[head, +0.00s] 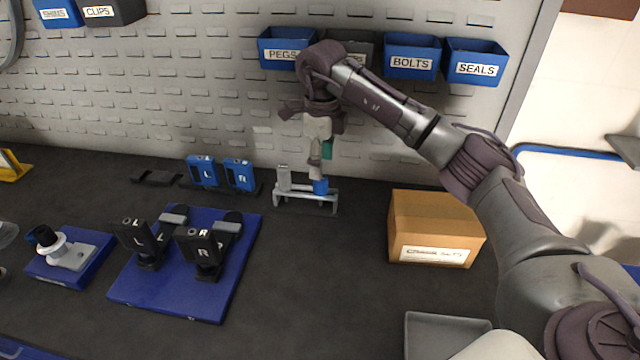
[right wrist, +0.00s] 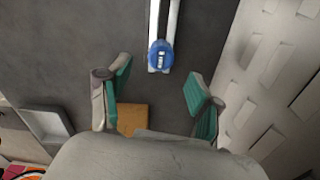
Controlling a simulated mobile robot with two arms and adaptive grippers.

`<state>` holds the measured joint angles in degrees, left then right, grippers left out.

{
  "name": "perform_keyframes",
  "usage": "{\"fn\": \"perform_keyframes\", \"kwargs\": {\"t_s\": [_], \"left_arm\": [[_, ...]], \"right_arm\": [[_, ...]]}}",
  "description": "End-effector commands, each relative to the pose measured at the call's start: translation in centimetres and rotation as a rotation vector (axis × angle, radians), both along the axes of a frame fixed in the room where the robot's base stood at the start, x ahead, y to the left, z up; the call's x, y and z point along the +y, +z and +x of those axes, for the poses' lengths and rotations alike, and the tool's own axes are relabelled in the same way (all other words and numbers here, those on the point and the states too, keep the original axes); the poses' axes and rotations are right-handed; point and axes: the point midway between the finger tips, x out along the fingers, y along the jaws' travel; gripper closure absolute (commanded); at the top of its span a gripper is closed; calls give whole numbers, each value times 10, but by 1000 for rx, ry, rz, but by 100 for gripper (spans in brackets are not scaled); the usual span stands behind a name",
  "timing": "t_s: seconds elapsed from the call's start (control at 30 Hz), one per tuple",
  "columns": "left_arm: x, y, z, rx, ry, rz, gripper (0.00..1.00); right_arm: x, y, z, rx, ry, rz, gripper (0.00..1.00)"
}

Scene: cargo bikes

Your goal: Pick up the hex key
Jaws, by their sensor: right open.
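A small grey rack (head: 306,196) stands on the dark bench near the pegboard wall. A blue piece (head: 320,186), which looks like the hex key's handle, sits at its right end. In the right wrist view the blue top (right wrist: 161,55) with a white mark lies just beyond my fingertips, between their lines. The key's shaft cannot be made out. My right gripper (head: 318,168) points down just above the blue piece. In the wrist view its two teal-padded fingers (right wrist: 158,80) are apart with nothing between them. My left gripper is not in view.
A cardboard box (head: 430,225) stands right of the rack, and a grey tray (head: 440,335) lies in front. Blue L and R blocks (head: 221,173) stand to the left. A blue board (head: 160,290) holds black pedals. Labelled bins (head: 411,57) hang behind my arm.

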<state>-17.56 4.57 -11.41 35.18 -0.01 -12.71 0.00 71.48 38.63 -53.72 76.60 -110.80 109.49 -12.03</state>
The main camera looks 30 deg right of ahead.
Motion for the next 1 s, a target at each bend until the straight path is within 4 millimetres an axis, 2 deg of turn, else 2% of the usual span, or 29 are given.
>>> {"fn": "perform_keyframes", "kwargs": {"t_s": [0.17, 0.37, 0.5, 0.77, 0.87, 1.0], "left_arm": [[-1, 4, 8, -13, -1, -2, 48], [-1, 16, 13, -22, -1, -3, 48], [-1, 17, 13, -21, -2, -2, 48], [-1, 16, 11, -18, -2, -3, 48], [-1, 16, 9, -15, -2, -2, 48], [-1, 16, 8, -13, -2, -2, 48]], "right_arm": [[0, -11, 0, 1, 0, -1, 36], [1, -39, 0, 5, 0, 1, 36], [1, -56, 1, 2, -1, 1, 36], [1, -60, 1, -1, 0, 1, 36], [1, -60, 1, -1, 0, 1, 49], [1, -60, 1, -1, 0, 1, 73]]}}
